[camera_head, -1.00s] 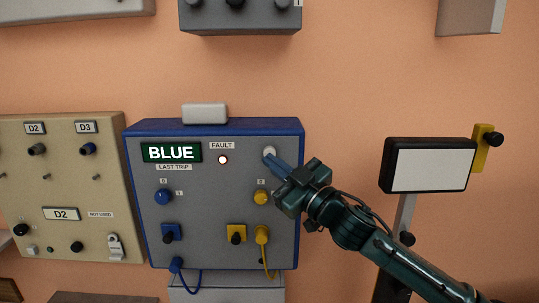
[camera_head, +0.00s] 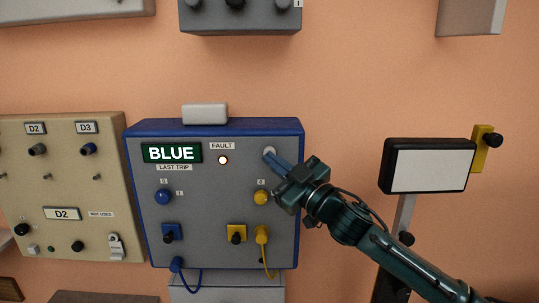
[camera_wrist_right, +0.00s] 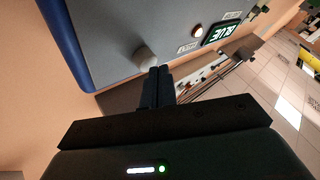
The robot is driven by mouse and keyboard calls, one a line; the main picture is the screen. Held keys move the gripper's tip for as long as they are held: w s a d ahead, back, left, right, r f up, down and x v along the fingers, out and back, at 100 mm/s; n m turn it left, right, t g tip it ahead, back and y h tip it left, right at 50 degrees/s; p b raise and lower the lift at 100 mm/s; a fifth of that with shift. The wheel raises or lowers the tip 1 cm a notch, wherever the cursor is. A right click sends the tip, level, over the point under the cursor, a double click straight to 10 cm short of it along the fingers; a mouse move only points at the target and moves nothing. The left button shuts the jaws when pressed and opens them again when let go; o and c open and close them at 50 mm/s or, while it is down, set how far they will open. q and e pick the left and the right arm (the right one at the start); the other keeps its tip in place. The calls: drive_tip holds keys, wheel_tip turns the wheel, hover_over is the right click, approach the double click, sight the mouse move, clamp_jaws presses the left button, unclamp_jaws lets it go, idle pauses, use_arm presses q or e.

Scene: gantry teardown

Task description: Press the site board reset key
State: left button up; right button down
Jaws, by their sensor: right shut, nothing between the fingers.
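The site board (camera_head: 208,215) is a grey panel with a blue frame on the orange wall. Its display (camera_head: 171,152) reads BLUE above a LAST TRIP label. The round FAULT lamp (camera_head: 223,160) glows whitish with a reddish rim. A pale round key (camera_head: 269,152) sits at the panel's upper right; its own label cannot be seen. My right gripper (camera_head: 274,159) is shut and empty, its blue fingertips at this key. In the right wrist view the key (camera_wrist_right: 145,57) stands out from the panel just ahead of the fingertips (camera_wrist_right: 157,70); contact is hard to tell. My left gripper is out of view.
Blue and yellow knobs, switches and plugged cables fill the board's lower half. A beige panel (camera_head: 70,185) stands close on the left. A blank white screen (camera_head: 430,170) on a post is on the right, beside my right arm. Grey boxes hang above.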

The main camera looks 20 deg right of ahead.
drive_tip(key=shift+w, duration=0.3)
drive_tip(key=shift+s, duration=0.15)
idle(0.3)
drive_tip(key=shift+s+a, duration=0.2)
drive_tip(key=shift+s, duration=0.6)
drive_tip(key=s, duration=0.2)
drive_tip(key=s+a, duration=0.1)
drive_tip(key=s, duration=0.2)
drive_tip(key=shift+s+a+p, duration=0.3)
drive_tip(key=shift+s, duration=0.05)
